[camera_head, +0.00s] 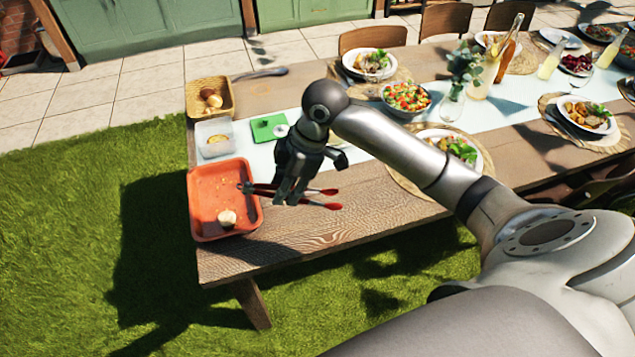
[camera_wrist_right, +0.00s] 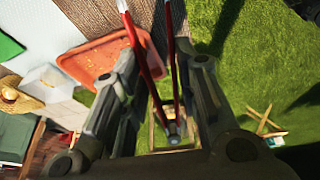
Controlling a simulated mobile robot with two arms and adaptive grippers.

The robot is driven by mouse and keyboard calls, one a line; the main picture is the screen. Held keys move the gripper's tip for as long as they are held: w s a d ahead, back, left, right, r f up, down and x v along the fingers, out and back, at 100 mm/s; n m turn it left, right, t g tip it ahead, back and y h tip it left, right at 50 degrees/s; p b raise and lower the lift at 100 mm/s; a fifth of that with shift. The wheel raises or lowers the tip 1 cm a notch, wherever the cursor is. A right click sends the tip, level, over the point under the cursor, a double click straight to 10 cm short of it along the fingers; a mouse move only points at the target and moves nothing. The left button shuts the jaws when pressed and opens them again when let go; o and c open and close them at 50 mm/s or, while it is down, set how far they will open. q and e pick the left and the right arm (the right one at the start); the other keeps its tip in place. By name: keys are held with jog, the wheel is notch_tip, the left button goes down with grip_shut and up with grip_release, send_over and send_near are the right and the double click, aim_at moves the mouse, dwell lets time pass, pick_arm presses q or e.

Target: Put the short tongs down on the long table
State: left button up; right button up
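In the right wrist view the red arms of the tongs (camera_wrist_right: 147,62) run between the two fingers of my right gripper (camera_wrist_right: 160,95). How high the tongs are above the wood is hard to tell. My left gripper is not in view.
An orange tray (camera_head: 205,198) with a bun (camera_head: 227,217) stands at the table's left corner. Behind it are a clear container (camera_head: 214,138), a bread basket (camera_head: 222,85) and a green board (camera_head: 268,128). Bare wood lies right of the tray; plates and bottles stand farther right.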

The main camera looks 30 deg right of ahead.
jog(key=w+d+f+n+g+h, duration=0.1)
jog(key=w+d+f+h, duration=0.3)
jog(key=f, duration=0.5)
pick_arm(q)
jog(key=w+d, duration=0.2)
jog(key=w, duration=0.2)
pick_arm(e)
jog(key=n+g+b, duration=0.1)
send_over(318, 209)
jog(key=shift+f, duration=2.1)
jog(key=shift+h, duration=0.4)
jog(key=f+b, duration=0.5)
jog(key=b, duration=0.1)
jog(key=shift+a+f, duration=0.1)
jog(key=shift+a, duration=0.1)
jog(key=shift+f, duration=0.3)
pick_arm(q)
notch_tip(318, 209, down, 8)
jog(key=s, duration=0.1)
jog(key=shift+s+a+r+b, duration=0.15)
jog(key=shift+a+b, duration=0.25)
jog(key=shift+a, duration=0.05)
pick_arm(e)
jog(key=shift+f, duration=0.95)
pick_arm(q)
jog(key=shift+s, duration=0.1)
pick_arm(e)
jog(key=o, duration=0.6)
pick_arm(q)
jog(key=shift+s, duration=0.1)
